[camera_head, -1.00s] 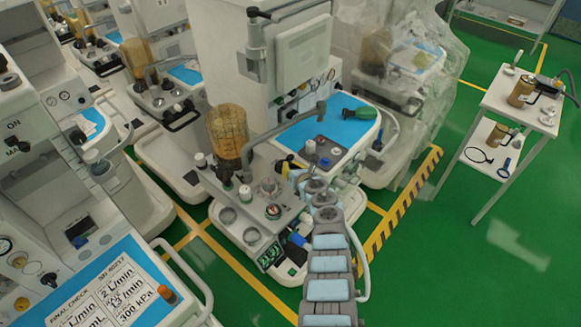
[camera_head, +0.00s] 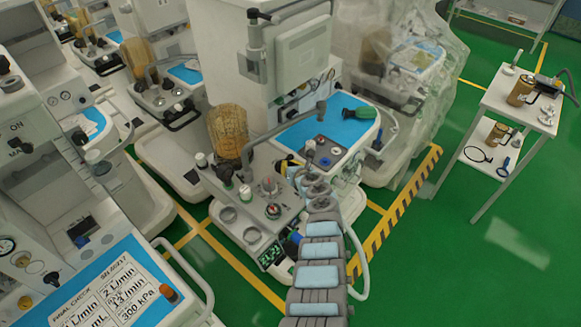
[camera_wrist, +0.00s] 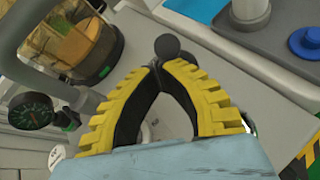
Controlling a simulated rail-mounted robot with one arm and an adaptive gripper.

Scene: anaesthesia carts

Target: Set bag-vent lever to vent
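A dark grey ball-ended lever (camera_wrist: 167,47), apparently the bag-vent lever, shows right at my fingertips in the wrist view. A second dark rounded end shows just right of it. The yellow ribbed fingers of my gripper (camera_wrist: 160,68) come together at their tips, with a gap behind them. I cannot tell whether the lever is between the tips or just beyond them. In the head view my gripper (camera_head: 287,165) is partly hidden by my arm, over the middle cart's grey deck (camera_head: 246,209). The lever's markings are not readable.
An amber canister (camera_wrist: 75,35) and a dark round gauge (camera_wrist: 32,110) lie left of my gripper in the wrist view. A blue knob (camera_wrist: 305,42) lies to the right. In the head view a green-handled item (camera_head: 356,108) rests on the blue worktop (camera_head: 318,128).

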